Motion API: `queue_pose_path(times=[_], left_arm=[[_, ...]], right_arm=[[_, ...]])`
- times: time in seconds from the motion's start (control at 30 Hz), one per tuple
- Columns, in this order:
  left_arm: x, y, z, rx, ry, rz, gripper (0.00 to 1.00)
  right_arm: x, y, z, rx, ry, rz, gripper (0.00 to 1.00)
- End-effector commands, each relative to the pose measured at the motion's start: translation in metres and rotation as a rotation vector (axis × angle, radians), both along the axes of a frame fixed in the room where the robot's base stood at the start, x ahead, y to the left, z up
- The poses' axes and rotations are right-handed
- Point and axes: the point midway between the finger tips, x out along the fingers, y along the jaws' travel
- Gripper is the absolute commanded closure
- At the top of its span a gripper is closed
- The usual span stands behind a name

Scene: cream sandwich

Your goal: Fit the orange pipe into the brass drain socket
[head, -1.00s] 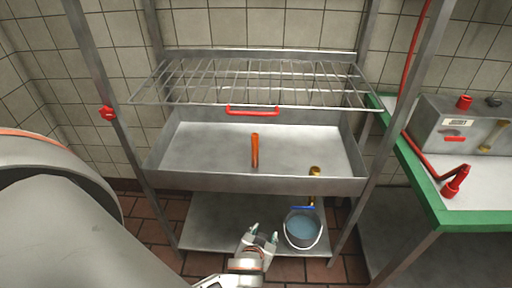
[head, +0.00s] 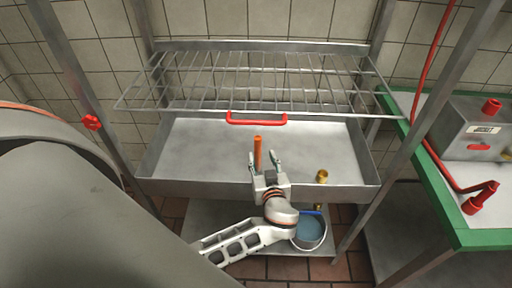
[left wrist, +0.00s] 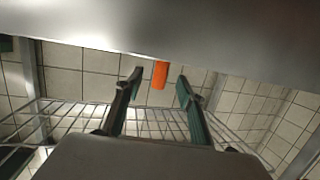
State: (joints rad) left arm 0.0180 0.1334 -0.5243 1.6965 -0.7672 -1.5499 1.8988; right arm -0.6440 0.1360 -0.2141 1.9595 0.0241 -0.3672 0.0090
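The orange pipe (head: 257,150) stands upright in the grey metal basin. The brass drain socket (head: 322,176) is in the basin to the right of the pipe, near the front wall. My left gripper (head: 264,160) is open, with its fingers reaching over the basin's front wall toward the pipe. In the left wrist view the pipe (left wrist: 160,74) shows in the gap between the open fingertips (left wrist: 160,80), touching neither. I cannot tell how deep it lies between them. The socket is hidden in the left wrist view. My right gripper is in no view.
The basin's front wall (head: 215,188) is close under my left gripper. A wire rack (head: 200,85) with a red handle (head: 256,119) hangs above and behind. A bucket (head: 309,233) stands on the shelf below. A green-edged table (head: 440,185) is at the right.

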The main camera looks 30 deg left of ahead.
Motion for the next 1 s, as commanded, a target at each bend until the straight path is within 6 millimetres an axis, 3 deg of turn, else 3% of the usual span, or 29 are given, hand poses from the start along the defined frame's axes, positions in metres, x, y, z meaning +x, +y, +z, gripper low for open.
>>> queue_pose_path(times=[0.63,1.0], left_arm=[[0.047,0.049,-0.014,0.004,-0.002,0.0,0.62],[0.053,0.054,-0.019,0.0,0.0,0.0,0.64]], right_arm=[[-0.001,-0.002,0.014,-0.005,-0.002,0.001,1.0],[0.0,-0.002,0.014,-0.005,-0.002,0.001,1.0]])
